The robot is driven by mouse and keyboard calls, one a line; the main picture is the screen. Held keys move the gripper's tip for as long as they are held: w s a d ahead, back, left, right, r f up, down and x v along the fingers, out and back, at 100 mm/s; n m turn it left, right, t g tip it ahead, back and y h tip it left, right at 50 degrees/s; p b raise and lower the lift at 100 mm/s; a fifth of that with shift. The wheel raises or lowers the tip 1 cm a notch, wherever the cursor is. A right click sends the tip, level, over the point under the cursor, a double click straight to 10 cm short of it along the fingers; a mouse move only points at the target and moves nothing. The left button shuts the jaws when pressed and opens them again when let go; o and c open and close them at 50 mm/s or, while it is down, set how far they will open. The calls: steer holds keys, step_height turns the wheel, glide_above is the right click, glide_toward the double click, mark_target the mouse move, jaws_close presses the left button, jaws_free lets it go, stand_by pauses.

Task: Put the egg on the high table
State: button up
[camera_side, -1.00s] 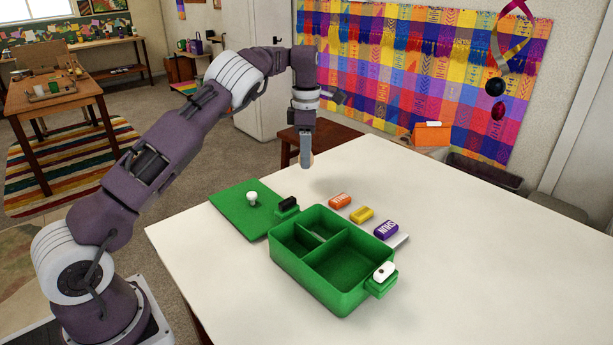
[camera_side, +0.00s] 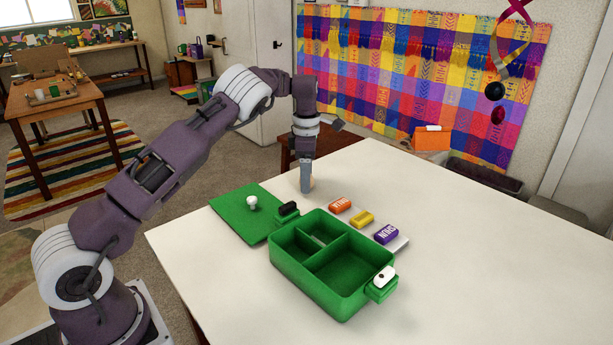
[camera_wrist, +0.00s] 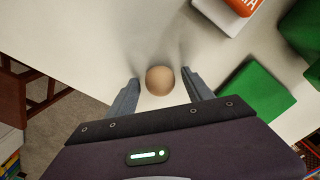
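The brown egg (camera_wrist: 160,80) sits between my two fingertips in the wrist view, with a narrow gap on each side. My gripper (camera_wrist: 159,82) is open around it and points down. In the side view my gripper (camera_side: 307,188) is low at the far left part of the white table (camera_side: 450,240). A small part of the egg (camera_side: 312,182) shows beside the fingers there, at table level. The fingers hide most of it in that view.
A green box (camera_side: 318,300) with compartments stands near the table's front. Its green lid (camera_side: 240,213) lies to the left, with a white knob. Orange (camera_side: 340,206), yellow (camera_side: 361,219) and purple (camera_side: 386,233) blocks lie beyond the box. The table's right side is clear.

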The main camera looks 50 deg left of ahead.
steer(key=s+d+r+m+t, duration=0.1)
steer(key=s+r+m, duration=0.1)
steer(key=r, duration=0.6)
steer(key=s+d+r+m+t+h, duration=0.1)
steer(key=s+r, duration=0.2)
steer(key=r, duration=0.6)
steer(key=s+d+r+m+t, duration=0.1)
steer(key=s+d+r+m, duration=0.1)
steer(key=r, duration=0.6)
steer(key=s+d+r+m, duration=0.3)
steer(key=s+d+m, duration=0.4)
steer(key=s, duration=0.3)
steer(key=s+d+f+m+t, duration=0.1)
steer(key=s+d+f+m, duration=0.1)
steer(key=s+m, duration=0.3)
steer(key=s+d+f+m, duration=0.3)
steer(key=s+f+m, duration=0.1)
steer(key=s, duration=0.5)
steer(key=s+d+f+m+t+y, duration=0.1)
steer(key=s+d+f+m, duration=0.2)
steer(key=s+m, duration=0.3)
steer(key=shift+s+f+t, duration=0.3)
steer(key=shift+s+f, duration=0.15)
steer(key=shift+f, duration=0.1)
steer(key=shift+d, duration=0.1)
